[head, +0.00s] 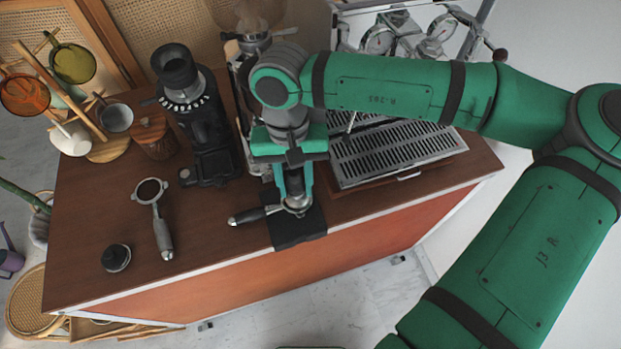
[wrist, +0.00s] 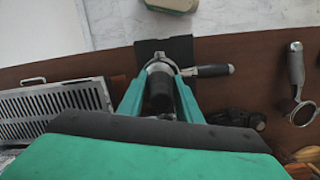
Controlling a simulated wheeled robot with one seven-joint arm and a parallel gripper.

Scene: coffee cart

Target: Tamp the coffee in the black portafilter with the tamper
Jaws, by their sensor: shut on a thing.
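My gripper (head: 295,186) points down over the front of the counter, with its teal fingers closed on the dark handle of the tamper (wrist: 160,92). The black portafilter (head: 246,217) sits on a black mat (head: 300,233), its black handle pointing left in the head view. In the wrist view the black portafilter's handle (wrist: 210,70) points right. The tamper is over the portafilter's metal basket, which is right at the fingertips. The fingers and tamper hide the coffee inside, and I cannot tell whether the tamper's base touches it.
A second portafilter (head: 162,238) with a grey handle and dark grounds lies to the left. A round black tool (head: 116,257) lies near the front-left corner. A black grinder (head: 205,125) stands behind, and the espresso machine's drip tray (head: 395,155) is to the right.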

